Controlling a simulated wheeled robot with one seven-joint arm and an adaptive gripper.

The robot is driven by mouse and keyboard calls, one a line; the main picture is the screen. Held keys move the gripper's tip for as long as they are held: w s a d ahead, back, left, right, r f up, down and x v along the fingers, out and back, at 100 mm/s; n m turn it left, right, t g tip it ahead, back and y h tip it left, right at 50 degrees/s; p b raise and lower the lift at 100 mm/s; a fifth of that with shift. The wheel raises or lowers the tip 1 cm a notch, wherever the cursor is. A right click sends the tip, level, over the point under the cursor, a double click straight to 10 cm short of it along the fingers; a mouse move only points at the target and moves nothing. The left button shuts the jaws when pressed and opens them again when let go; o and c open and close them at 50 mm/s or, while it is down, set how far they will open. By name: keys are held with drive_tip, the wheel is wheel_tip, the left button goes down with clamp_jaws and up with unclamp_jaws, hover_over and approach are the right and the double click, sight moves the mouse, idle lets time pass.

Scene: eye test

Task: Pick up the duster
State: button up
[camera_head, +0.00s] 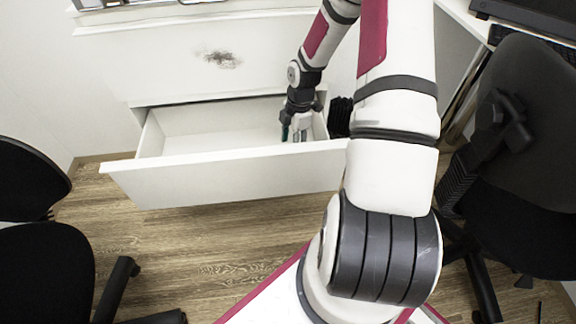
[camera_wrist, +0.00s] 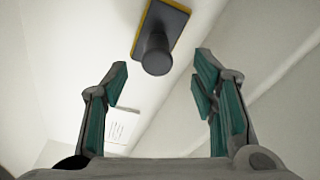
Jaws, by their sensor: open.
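The duster (camera_wrist: 160,30) shows at the top middle of the wrist view. It has a dark grey, yellow-edged pad and a round grey knob that points toward my gripper. My gripper (camera_wrist: 160,80) is open, with teal pads on both fingers and nothing between them. In the head view my gripper (camera_head: 294,132) reaches down into the right part of the open white drawer (camera_head: 215,178). I cannot make out the duster there.
A dark smudge (camera_head: 222,59) marks the white panel above the drawer. A black ribbed thing (camera_head: 341,117) stands just right of the drawer. Black chairs are at left (camera_head: 40,260) and right (camera_head: 535,120). The drawer's left part looks empty. A printed label (camera_wrist: 122,126) shows in the wrist view.

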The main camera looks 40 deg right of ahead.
drive_tip(key=f+b, duration=0.2)
drive_tip(key=f, duration=0.3)
drive_tip(key=shift+w+a+f+b, duration=0.1)
drive_tip(key=shift+w+a+b, duration=0.1)
drive_tip(key=shift+a+b, duration=0.2)
clamp_jaws()
wheel_tip(320, 180, up, 10)
drive_tip(key=p, duration=0.4)
